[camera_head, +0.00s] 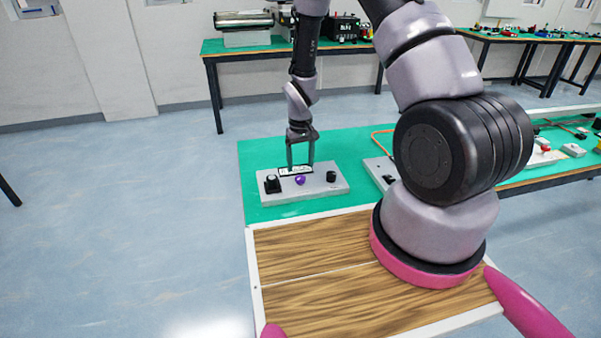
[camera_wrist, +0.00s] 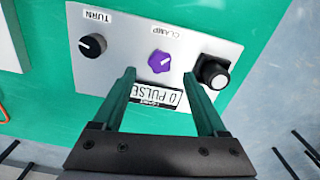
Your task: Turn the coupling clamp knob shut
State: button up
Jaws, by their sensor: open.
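The purple clamp knob (camera_head: 300,180) sits in the middle of a light grey control box (camera_head: 318,191). In the wrist view the knob (camera_wrist: 160,61) is lobed, with a white mark on it and a CLAMP label beside it. My gripper (camera_head: 301,168) points down over the box, close to the knob. In the wrist view my gripper (camera_wrist: 159,73) is open, and the knob appears just beyond and between its fingertips. Nothing is held between the fingers. I cannot tell the exact height of the fingertips above the box.
A black TURN knob (camera_wrist: 92,46) and a black button-like control (camera_wrist: 213,72) flank the clamp knob. A small display (camera_wrist: 155,99) lies between the fingers in the picture. The box rests on a green tabletop (camera_head: 258,155); another grey box (camera_head: 379,167) stands to its right.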

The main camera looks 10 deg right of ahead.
jog(key=shift+r, duration=2.8)
notch_tip(320, 180, up, 12)
jog(key=r+m+t, duration=0.1)
send_over(301, 177)
jog(key=d, duration=0.2)
jog(key=s+d+r+m+t+y, duration=0.1)
jog(key=s+r, duration=0.2)
jog(key=r, duration=0.4)
jog(key=s+d+r+m+t, duration=0.1)
jog(key=s+r, duration=0.1)
jog(key=r, duration=0.5)
jog(key=s+d+r+m+t+y, duration=0.1)
jog(key=s+r+t, duration=0.3)
jog(key=s+r, duration=1)
jog(key=s+m, duration=0.1)
jog(key=s, duration=0.2)
jog(key=shift+s+d+m, duration=0.25)
jog(key=shift+d+m, duration=0.05)
jog(key=shift+m, duration=0.1)
